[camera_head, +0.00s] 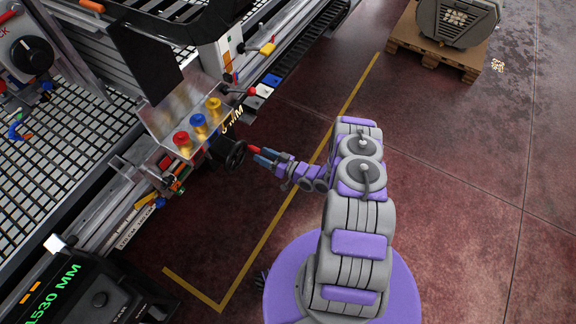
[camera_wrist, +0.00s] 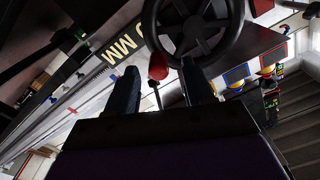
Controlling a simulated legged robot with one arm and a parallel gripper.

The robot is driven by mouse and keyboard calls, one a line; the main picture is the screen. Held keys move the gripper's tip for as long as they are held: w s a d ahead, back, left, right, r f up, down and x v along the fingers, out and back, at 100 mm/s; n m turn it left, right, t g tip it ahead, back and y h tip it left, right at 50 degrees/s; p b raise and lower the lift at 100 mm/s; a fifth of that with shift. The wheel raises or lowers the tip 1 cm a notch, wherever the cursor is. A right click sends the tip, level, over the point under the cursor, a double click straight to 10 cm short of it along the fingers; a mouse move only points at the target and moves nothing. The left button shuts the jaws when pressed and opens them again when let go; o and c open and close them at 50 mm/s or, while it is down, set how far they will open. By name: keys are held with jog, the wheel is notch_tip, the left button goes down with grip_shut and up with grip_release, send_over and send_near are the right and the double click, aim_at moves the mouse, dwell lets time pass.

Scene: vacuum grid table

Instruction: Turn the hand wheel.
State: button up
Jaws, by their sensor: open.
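The dark hand wheel (camera_head: 235,156) sits at the table's front edge, below a row of coloured knobs. In the wrist view the spoked wheel (camera_wrist: 195,30) fills the top middle, just beyond my fingertips. My gripper (camera_head: 262,156) is open and close to the wheel's right side in the head view. A red handle (camera_head: 255,149) shows between the wheel and my fingers. In the wrist view this red piece (camera_wrist: 157,68) appears between the two dark fingers of my gripper (camera_wrist: 160,80). I cannot tell whether either finger touches it.
Yellow (camera_head: 213,104), blue (camera_head: 198,121) and red (camera_head: 182,139) knobs stand on the metal block above the wheel. A black machine with a green display (camera_head: 50,295) is at the lower left. The floor (camera_head: 470,200) to the right is clear.

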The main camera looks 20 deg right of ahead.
jog(key=p+v, duration=0.2)
jog(key=v, duration=1.1)
jog(key=shift+f+p, duration=0.15)
jog(key=shift+p, duration=0.15)
jog(key=w+d+r+n+g+h, duration=0.1)
jog(key=w+d+r+g+h, duration=0.15)
jog(key=w+d+r, duration=0.4)
jog(key=w+d+r+n+g+h, duration=0.1)
jog(key=w+d+r+g+h, duration=0.2)
jog(key=w, duration=0.6)
notch_tip(320, 180, up, 18)
jog(key=s+m+g+h, duration=0.2)
jog(key=h, duration=0.5)
jog(key=s+a+r+m+g, duration=0.1)
jog(key=s+a+r+g, duration=0.15)
jog(key=s+r, duration=0.55)
jog(key=s+a+r+g, duration=0.2)
jog(key=s+a+r, duration=0.2)
jog(key=s, duration=0.7)
jog(key=s+a+r+m+g+y, duration=0.1)
jog(key=s+a+r+g, duration=0.1)
jog(key=s+a, duration=0.5)
jog(key=s+a+r+g, duration=0.2)
jog(key=s+a+r, duration=0.3)
jog(key=s, duration=1.1)
jog(key=shift+s+a+r+m+y, duration=0.2)
jog(key=shift+a+r+m+y, duration=0.15)
jog(key=shift+a, duration=0.3)
